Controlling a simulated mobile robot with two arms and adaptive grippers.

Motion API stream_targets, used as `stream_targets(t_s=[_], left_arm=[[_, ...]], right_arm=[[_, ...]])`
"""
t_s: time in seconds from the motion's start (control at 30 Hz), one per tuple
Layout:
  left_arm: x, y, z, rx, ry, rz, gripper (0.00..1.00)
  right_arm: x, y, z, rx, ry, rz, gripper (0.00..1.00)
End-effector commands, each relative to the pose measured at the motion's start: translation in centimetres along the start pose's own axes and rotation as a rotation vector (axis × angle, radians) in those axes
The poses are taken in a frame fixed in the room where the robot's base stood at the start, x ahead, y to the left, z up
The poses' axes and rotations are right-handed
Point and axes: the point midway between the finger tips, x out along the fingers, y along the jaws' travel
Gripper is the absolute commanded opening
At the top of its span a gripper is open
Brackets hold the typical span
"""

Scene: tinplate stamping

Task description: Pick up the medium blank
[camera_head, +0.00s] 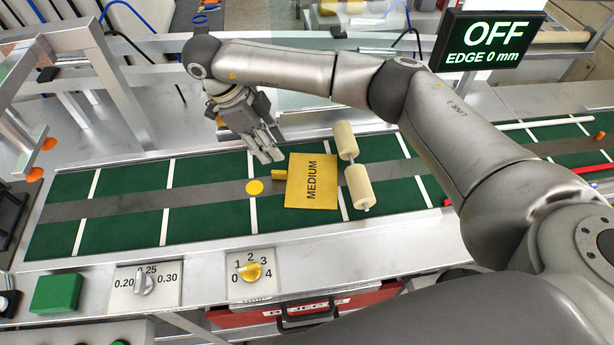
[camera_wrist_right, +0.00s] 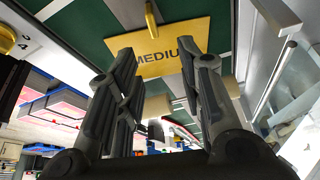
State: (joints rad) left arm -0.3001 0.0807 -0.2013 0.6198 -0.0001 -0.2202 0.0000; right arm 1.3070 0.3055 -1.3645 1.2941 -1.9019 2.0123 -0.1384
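The medium blank (camera_head: 310,199) is a flat yellow square sheet marked MEDIUM. It lies on the green belt with the grey centre strip, left of a cream roller. My right gripper (camera_head: 268,152) is above the belt, just behind and left of the blank, and appears apart from it. In the right wrist view the two dark fingers (camera_wrist_right: 160,75) stand apart with nothing held between them. The blank (camera_wrist_right: 156,62) shows beyond them, partly covered by the fingers. My left gripper is not in view.
Cream rollers (camera_head: 357,184) on a rod stand close to the blank's right side. The display (camera_head: 490,40) reads OFF, EDGE 0 mm. The belt's left part is clear.

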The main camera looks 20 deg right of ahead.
Motion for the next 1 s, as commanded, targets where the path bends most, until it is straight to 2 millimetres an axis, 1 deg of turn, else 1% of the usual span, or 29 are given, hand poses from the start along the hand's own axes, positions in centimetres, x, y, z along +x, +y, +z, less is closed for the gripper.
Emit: stream_targets(t_s=[0.1, 0.2, 0.3, 0.37, 0.53, 0.7, 0.83, 1.0], left_arm=[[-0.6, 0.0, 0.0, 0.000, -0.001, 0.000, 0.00], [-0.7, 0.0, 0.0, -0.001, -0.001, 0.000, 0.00], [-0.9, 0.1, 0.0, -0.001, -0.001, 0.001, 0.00], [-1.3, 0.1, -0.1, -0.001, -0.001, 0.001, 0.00], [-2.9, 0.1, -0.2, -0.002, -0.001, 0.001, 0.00], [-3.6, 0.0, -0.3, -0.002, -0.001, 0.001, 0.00], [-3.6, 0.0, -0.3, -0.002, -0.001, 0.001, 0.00], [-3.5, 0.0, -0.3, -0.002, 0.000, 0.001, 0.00]], right_arm=[[1.6, 0.1, 0.0, 0.000, 0.000, 0.004, 0.35], [2.5, 0.1, 0.0, -0.001, -0.002, 0.002, 0.35], [2.9, 0.1, 0.1, -0.001, -0.003, 0.002, 0.35], [3.3, 0.2, 0.2, -0.001, -0.002, 0.002, 0.35], [5.2, 0.6, 0.6, -0.002, -0.001, 0.005, 0.35], [7.4, 0.6, 0.8, 0.000, -0.002, 0.003, 0.35], [8.0, 0.5, 0.9, -0.001, -0.004, 0.001, 0.35], [8.0, 0.5, 0.9, -0.001, -0.004, 0.001, 0.34]])
